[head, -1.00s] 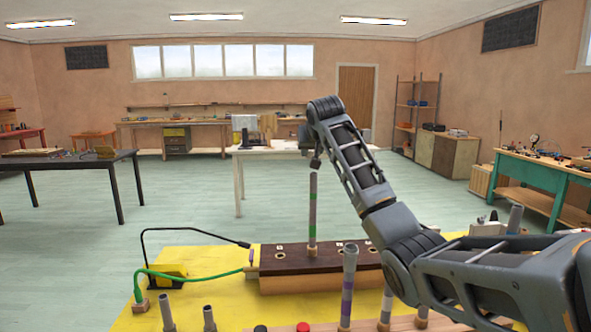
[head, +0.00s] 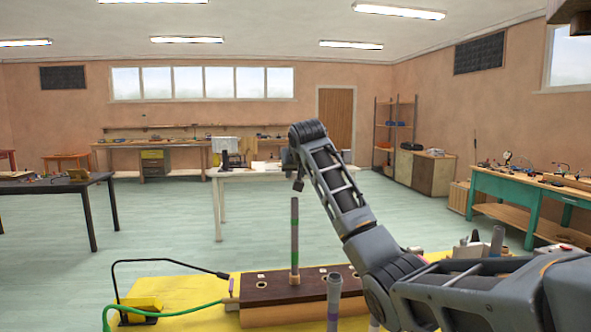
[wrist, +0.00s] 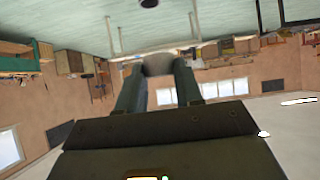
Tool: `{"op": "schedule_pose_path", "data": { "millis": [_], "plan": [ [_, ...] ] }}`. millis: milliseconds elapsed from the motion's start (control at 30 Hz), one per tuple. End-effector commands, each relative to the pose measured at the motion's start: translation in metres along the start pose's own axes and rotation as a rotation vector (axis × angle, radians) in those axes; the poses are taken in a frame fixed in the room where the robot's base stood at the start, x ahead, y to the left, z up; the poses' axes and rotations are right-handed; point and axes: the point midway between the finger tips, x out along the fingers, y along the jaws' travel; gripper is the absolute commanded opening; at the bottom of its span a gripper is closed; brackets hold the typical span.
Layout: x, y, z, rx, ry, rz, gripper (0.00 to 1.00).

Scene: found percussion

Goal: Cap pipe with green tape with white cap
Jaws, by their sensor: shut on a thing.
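The pipe with green tape (head: 294,240) stands upright in a hole of the dark wooden block (head: 262,292) in the head view. It is grey with green banding. My gripper (head: 298,184) is just above the pipe's top, slightly to the right in the picture, with a small gap between them. In the wrist view my gripper (wrist: 157,78) is shut on a pale greyish cap (wrist: 158,64), held between the fingertips. The cap cannot be made out in the head view. A dark round thing (wrist: 148,3) shows at the wrist view's top edge; I cannot tell what it is.
Another grey pipe (head: 334,300) stands in front of the block. A white table (head: 262,174) stands behind. My arm covers the right foreground.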

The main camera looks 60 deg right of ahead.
Motion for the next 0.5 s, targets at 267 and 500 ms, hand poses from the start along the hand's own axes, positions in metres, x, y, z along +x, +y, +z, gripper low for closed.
{"op": "schedule_pose_path", "data": {
  "millis": [267, 500],
  "plan": [
    [0.016, 0.000, 0.023, 0.001, -0.001, -0.001, 0.00],
    [0.025, 0.000, 0.037, -0.001, -0.001, 0.000, 0.00]
  ]
}}
